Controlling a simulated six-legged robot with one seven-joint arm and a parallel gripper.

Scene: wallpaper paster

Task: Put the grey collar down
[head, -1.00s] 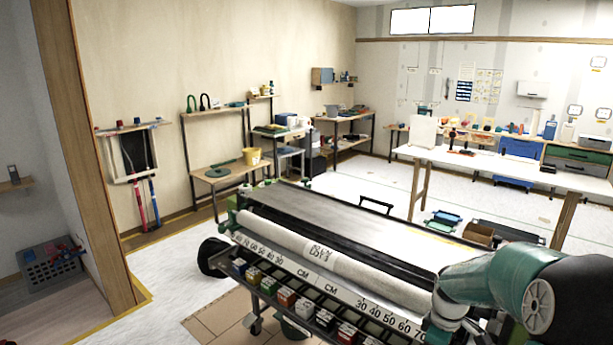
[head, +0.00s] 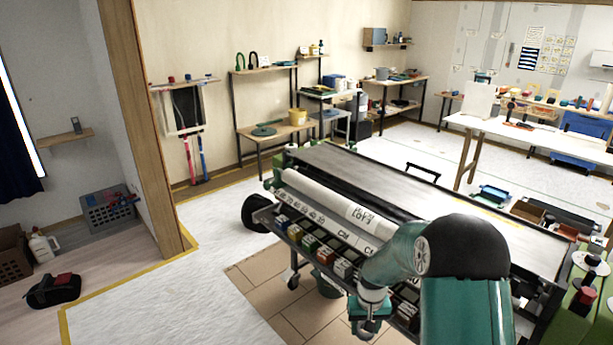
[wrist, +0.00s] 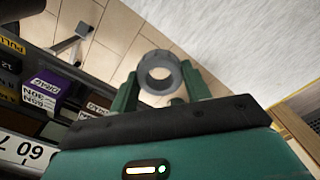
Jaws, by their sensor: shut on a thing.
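The grey collar (wrist: 142,77) is a short thick ring with a round hole. In the wrist view it sits between the two green fingers of my gripper (wrist: 160,90), which is shut on it. The pasting machine's edge with its small boxes is at the left of that view, and the tiled floor lies below the collar. In the head view my gripper (head: 368,322) hangs by the front side of the machine, near the box tray. The collar cannot be made out there.
The pasting machine (head: 400,185) fills the middle of the head view, with a row of small boxes (head: 308,241) along its front. A white table (head: 535,140) stands behind.

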